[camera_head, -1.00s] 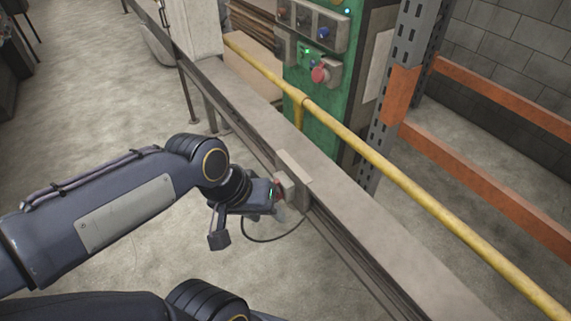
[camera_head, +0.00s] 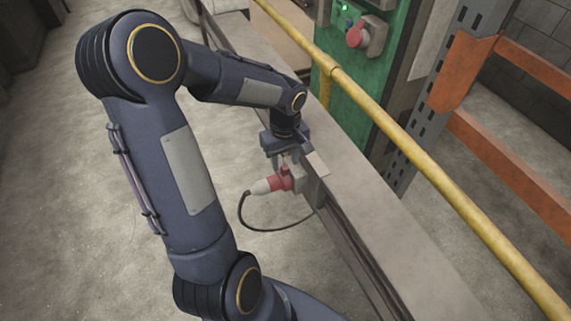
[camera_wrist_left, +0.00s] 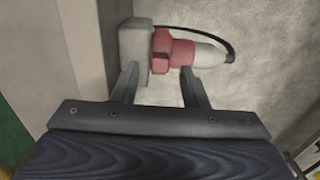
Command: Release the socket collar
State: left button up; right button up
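A grey socket box (camera_wrist_left: 135,45) sits on the side of the long beam. A red collar (camera_wrist_left: 161,48) joins it to a plug (camera_wrist_left: 207,56) with a red front part and a pale body, which also shows in the head view (camera_head: 263,186). A black cable leaves the plug's back end. My left gripper (camera_head: 284,161) is just above the plug and socket. In the left wrist view its fingers (camera_wrist_left: 159,70) are spread, one by the socket box and one by the red part of the plug. Whether they touch is unclear. My right gripper is out of view.
The grey beam (camera_head: 300,120) runs diagonally past the socket, with a yellow rail (camera_head: 400,140) beyond it. A green cabinet (camera_head: 345,95) with a red connector (camera_head: 358,36) and an orange and grey rack (camera_head: 465,75) stand behind. The floor on the left is open.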

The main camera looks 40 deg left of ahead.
pick_arm(q)
jog(key=shift+f, duration=0.95)
jog(key=shift+c, duration=0.4)
grip_shut()
jog(key=shift+w+a+r+g+h+p, duration=0.15)
jog(key=shift+a+r+g+h+p, duration=0.25)
jog(key=shift+p, duration=0.85)
jog(key=shift+w+a+f+h, duration=0.1)
jog(key=shift+a+f+h, duration=0.05)
jog(key=shift+f+h, duration=0.25)
jog(key=shift+o, duration=0.4)
grip_release()
